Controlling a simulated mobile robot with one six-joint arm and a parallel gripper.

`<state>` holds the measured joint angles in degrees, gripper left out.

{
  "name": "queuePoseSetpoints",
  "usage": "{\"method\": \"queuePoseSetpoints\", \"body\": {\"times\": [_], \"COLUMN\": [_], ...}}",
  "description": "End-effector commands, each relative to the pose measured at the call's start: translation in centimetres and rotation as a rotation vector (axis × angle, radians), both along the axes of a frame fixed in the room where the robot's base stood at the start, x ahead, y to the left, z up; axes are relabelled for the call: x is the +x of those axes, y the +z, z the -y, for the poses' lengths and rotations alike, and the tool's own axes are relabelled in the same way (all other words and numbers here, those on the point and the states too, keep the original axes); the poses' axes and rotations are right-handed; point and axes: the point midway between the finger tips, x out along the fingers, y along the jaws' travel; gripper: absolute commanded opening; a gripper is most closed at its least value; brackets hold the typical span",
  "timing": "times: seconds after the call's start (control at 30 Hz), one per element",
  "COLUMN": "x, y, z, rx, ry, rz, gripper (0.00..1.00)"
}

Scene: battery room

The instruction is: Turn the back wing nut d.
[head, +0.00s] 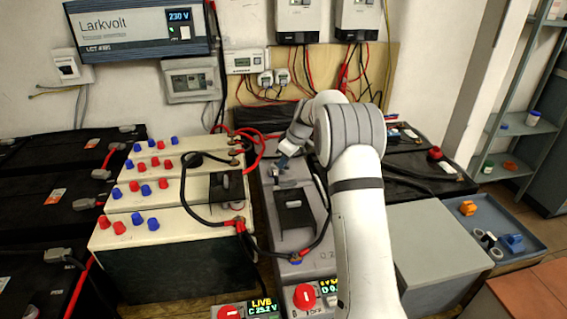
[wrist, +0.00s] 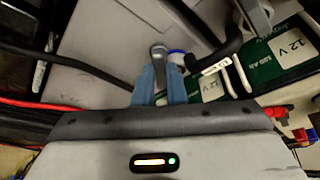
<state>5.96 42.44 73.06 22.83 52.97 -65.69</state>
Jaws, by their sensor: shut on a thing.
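My gripper (head: 283,161) reaches down over the back end of the grey battery bank (head: 283,183) in the middle of the head view. In the wrist view its two blue fingers (wrist: 158,84) are closed around a small grey metal piece (wrist: 158,50), which looks like the back wing nut d. The nut's wings are mostly hidden between the fingertips, so their angle cannot be told. In the head view the nut is too small to make out.
A black cable (wrist: 85,65) runs close to the fingers, and a black cable lug (wrist: 220,55) stands to their right. Cream batteries with red and blue caps (head: 150,190) stand to the left. A blue tray (head: 520,235) with orange and blue parts lies at right.

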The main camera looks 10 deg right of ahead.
Motion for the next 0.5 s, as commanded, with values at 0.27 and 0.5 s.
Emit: {"method": "queuePoseSetpoints", "body": {"times": [0.27,0.5], "x": [0.29,0.47], "y": [0.13,0.22], "z": [0.19,0.29], "rx": [0.000,-0.001], "ry": [0.263,0.474], "rz": [0.000,0.000], "gripper": [0.00,0.00]}}
